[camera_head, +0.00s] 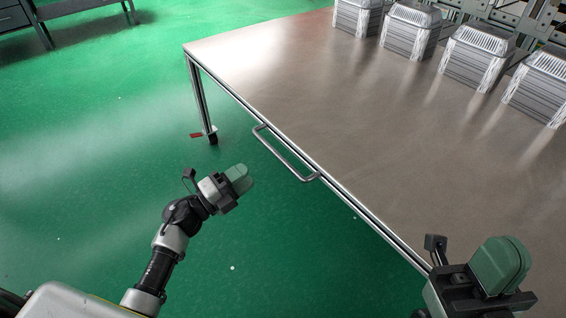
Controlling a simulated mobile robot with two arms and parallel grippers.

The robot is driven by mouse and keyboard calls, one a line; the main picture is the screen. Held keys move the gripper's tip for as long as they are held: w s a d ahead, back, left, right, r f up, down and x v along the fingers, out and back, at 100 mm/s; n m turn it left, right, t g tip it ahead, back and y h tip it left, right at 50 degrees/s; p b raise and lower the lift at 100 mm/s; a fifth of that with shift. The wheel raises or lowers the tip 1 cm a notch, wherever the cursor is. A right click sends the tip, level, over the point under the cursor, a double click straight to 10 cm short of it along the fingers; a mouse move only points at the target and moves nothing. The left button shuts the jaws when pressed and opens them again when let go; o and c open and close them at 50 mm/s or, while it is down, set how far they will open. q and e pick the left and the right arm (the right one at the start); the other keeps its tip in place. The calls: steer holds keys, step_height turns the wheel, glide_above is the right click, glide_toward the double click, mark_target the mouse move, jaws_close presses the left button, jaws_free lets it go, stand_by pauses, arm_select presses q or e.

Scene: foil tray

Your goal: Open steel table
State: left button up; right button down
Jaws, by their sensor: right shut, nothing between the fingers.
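The steel table (285,65) fills the upper right, with a bare brushed metal top. A bar handle (287,155) sticks out from its near long edge. My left gripper (240,177) is over the green floor, below and left of the handle and apart from it. Its green fingertips lie close together, and I cannot tell whether they are open or shut. My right gripper (502,265) is at the lower right, by the table's near edge. It is shut and empty, and it hides part of that edge.
Several stacks of foil trays (408,32) stand along the far side of the tabletop, before a metal rack (528,18). A table leg (200,100) reaches the floor near a red floor mark (196,135). The green floor (90,160) at left is clear.

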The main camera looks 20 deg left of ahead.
mark_target(277, 152)
arm_select(q)
steer(key=b+x, duration=0.2)
steer(key=x, duration=0.8)
steer(key=shift+w+d+r, duration=0.15)
steer(key=shift+w+d, duration=0.05)
jaws_close()
